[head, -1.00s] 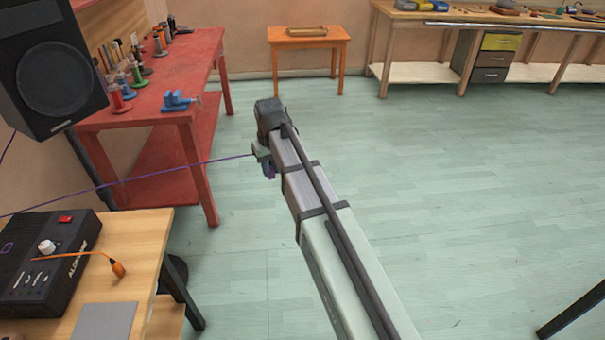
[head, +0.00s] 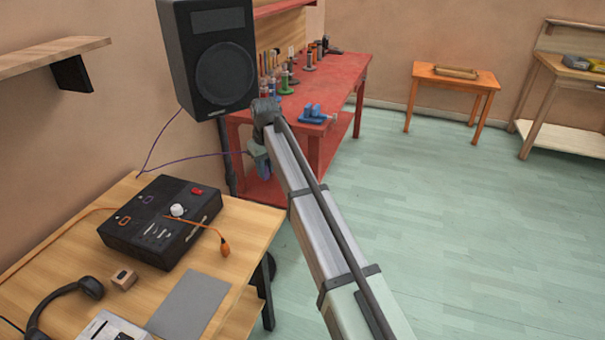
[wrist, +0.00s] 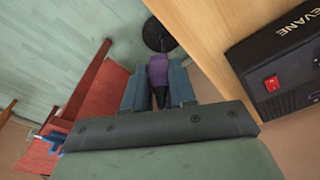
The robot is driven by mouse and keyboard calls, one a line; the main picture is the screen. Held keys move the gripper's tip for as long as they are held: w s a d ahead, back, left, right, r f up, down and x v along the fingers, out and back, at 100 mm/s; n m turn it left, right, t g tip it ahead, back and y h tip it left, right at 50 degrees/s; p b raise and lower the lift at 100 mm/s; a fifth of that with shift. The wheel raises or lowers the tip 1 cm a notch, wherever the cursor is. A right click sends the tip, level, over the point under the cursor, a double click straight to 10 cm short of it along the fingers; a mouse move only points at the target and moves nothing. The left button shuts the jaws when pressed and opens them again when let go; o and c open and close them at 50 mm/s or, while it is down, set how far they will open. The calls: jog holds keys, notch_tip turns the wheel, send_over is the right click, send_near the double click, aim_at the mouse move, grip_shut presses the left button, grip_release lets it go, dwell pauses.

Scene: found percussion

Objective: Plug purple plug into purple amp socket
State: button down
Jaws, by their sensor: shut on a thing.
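My gripper (wrist: 158,88) is shut on the purple plug (wrist: 158,70), which sits between its blue-grey fingers in the wrist view. In the head view my gripper (head: 261,166) is held out past the right edge of the amp's table, in front of the red bench, and mostly hides the plug. A thin purple cable (head: 205,155) runs from the plug to the left, then up towards the speaker. The black amp (head: 165,220) lies on the wooden table, left of my gripper.
Headphones (head: 62,296), a small wooden block (head: 124,279) and a grey sheet (head: 190,305) are on the table. A black speaker (head: 208,55) hangs behind it. Floor right of the table is clear.

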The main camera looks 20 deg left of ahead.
jog(key=s+a+r+n, duration=0.1)
jog(key=s+a, duration=0.2)
jog(key=a, duration=0.3)
jog(key=s+a+n, duration=0.1)
jog(key=s+a, duration=0.2)
jog(key=a, duration=0.3)
jog(key=s+a+r+n, duration=0.1)
jog(key=s+a, duration=0.2)
jog(key=a, duration=0.4)
jog(key=shift+r+n, duration=0.3)
jog(key=s+a+r+n, duration=0.2)
jog(key=s+a, duration=0.8)
jog(key=a, duration=0.3)
jog(key=shift+s+n+g, duration=0.35)
jog(key=shift+n+g, duration=0.05)
jog(key=shift+f, duration=0.15)
jog(key=shift+f, duration=2.75)
jog(key=shift+f, duration=1.4)
jog(key=c, duration=0.8)
grip_release()
jog(key=shift+c, duration=0.2)
